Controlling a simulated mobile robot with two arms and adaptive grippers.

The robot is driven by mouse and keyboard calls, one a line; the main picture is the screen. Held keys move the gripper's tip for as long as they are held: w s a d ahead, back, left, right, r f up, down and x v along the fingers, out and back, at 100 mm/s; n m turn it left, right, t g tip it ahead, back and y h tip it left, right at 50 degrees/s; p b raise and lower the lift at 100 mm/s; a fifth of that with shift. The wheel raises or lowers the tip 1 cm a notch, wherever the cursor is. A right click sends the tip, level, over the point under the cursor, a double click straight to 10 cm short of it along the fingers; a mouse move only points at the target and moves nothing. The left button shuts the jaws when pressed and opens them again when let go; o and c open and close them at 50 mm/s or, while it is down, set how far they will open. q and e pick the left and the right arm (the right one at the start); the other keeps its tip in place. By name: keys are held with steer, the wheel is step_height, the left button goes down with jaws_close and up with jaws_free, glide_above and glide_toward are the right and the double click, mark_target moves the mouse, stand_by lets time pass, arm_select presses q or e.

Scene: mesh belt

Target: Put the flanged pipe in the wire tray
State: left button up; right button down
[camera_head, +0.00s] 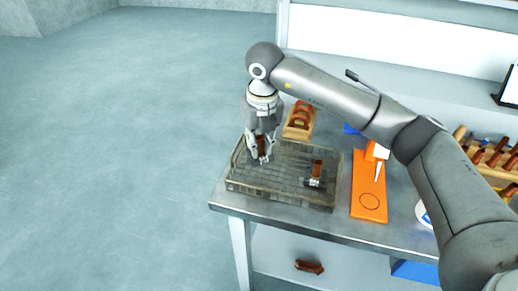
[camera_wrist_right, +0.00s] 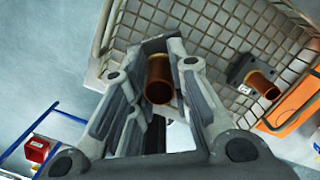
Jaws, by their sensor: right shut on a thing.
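My right gripper (camera_head: 264,157) is shut on a brown flanged pipe (camera_head: 262,143), over the left part of the wire tray (camera_head: 280,198). The pipe shows as a brown tube between the fingers in the wrist view (camera_wrist_right: 159,82); its flange is hidden there. Whether it touches the tray floor I cannot tell. My left gripper is not in view.
The tray sits at the left end of a grey bench. A wooden holder (camera_head: 299,119) stands behind it. An orange board (camera_head: 369,199) lies to its right, with an orange and white bottle (camera_head: 377,152). A wooden rack (camera_head: 492,155) is at the far right.

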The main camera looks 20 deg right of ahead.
steer(key=w+f, duration=0.3)
steer(key=shift+d+f+p, duration=0.15)
steer(key=shift+d+p, duration=0.15)
steer(key=shift+p, duration=0.05)
step_height(320, 180, down, 2)
steer(key=shift+s+f+p, duration=0.1)
steer(key=shift+f+p, duration=0.05)
steer(key=shift+p, duration=0.55)
steer(key=shift+f, duration=0.3)
steer(key=shift+f, duration=0.1)
steer(key=c, duration=1.3)
jaws_free()
steer(key=shift+c, duration=0.2)
